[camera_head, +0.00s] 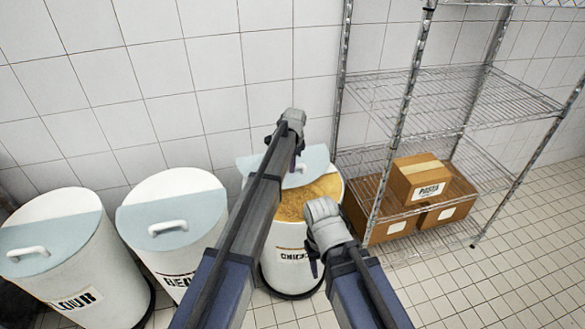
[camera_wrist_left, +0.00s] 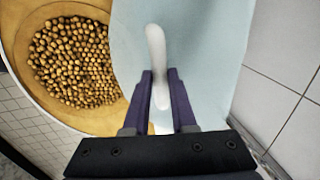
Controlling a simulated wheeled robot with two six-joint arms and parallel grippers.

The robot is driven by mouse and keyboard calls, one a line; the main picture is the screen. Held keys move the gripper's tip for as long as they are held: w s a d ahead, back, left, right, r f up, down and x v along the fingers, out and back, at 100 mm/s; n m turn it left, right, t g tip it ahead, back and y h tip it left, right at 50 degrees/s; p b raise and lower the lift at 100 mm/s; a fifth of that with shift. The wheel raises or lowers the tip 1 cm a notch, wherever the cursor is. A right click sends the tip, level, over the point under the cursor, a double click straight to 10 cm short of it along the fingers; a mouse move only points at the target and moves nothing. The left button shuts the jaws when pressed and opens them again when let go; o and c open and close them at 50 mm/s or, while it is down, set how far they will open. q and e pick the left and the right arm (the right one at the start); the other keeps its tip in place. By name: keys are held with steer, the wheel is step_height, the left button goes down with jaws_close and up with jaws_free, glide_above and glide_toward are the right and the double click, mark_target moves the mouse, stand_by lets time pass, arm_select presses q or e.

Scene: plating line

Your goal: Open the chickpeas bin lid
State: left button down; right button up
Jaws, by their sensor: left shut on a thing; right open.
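The chickpeas bin (camera_head: 288,268) is a white round bin with a partly hidden label reading "CHICK". Its pale blue lid (camera_head: 317,160) is raised at the back, and chickpeas show in the open front; they also show in the left wrist view (camera_wrist_left: 75,60). My left gripper (camera_head: 296,166) is at the lid. In the left wrist view its dark fingers (camera_wrist_left: 160,92) are shut on the white lid handle (camera_wrist_left: 156,50). My right gripper (camera_head: 314,262) is open and empty, in front of the bin near its label. My left arm covers the bin's left side.
Two white bins with pale blue lids, the flour bin (camera_head: 95,270) and one labelled "BEA" (camera_head: 155,255), stand to the left with lids closed. A wire shelf rack (camera_head: 415,160) with cardboard boxes (camera_head: 420,180) stands close on the right. A tiled wall is behind.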

arm_select(q)
steer(key=c, duration=0.7)
jaws_free()
steer(key=shift+c, duration=0.2)
steer(key=shift+r, duration=0.15)
step_height(320, 180, up, 7)
steer(key=s+p, duration=0.1)
steer(key=p, duration=0.6)
steer(key=shift+s+d+r+p, duration=0.2)
steer(key=shift+s+d+p, duration=0.05)
steer(key=shift+p, duration=0.1)
